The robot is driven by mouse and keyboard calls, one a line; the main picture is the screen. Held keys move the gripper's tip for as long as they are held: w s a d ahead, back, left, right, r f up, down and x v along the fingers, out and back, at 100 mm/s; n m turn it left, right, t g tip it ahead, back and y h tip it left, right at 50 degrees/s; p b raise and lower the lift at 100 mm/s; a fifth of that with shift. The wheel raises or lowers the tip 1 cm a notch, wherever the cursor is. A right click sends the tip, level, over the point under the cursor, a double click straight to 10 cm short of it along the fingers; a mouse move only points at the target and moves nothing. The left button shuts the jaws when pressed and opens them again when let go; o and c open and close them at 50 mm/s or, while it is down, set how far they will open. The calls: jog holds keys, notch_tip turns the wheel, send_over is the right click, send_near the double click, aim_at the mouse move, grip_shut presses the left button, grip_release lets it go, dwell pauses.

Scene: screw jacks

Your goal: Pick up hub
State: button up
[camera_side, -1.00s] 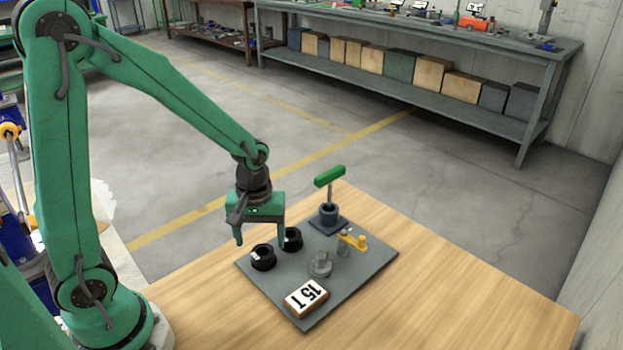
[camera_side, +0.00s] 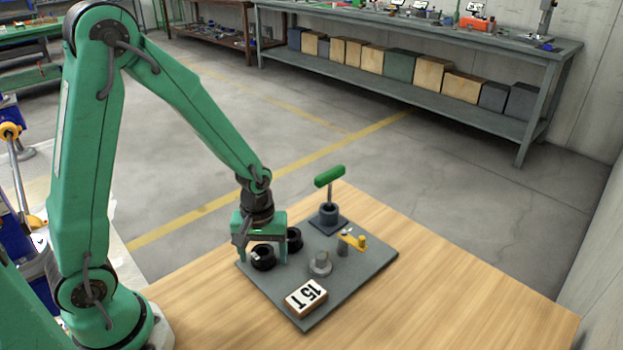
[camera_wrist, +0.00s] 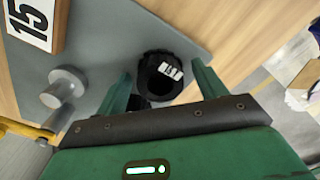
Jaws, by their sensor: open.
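The black ring-shaped part that I take for the hub (camera_side: 263,263) sits on the grey plate (camera_side: 335,277), near its left corner in the side view. It also shows in the wrist view (camera_wrist: 170,48), with a dark central hole and a white label. My gripper (camera_side: 262,256) is low over it and open, a finger on either side. A similar black ring (camera_side: 295,238) stands just behind, close to my right finger.
On the plate stand a grey round knob (camera_side: 320,265), a yellow crank piece (camera_side: 353,241), a green-handled screw jack (camera_side: 329,200) and a "15 T" block (camera_side: 306,297). The wooden table (camera_side: 430,275) is clear to the right of the plate.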

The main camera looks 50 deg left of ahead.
jog(key=shift+c, duration=0.4)
jog(key=c, duration=1.2)
jog(key=shift+r, duration=0.2)
jog(key=shift+r, duration=1.15)
jog(key=shift+s+d+r, duration=0.1)
jog(key=shift+d+r, duration=0.15)
jog(key=shift+r, duration=0.65)
jog(key=s+d+r, duration=0.2)
jog(key=d, duration=0.1)
jog(key=s+d+r, duration=0.2)
jog(key=d, duration=0.1)
jog(key=s+d+r, duration=0.1)
jog(key=d+r, duration=0.1)
jog(key=d, duration=0.1)
jog(key=shift+s+d+r, duration=0.25)
jog(key=shift+s+r, duration=0.05)
jog(key=shift+s, duration=0.1)
jog(key=shift+w, duration=0.1)
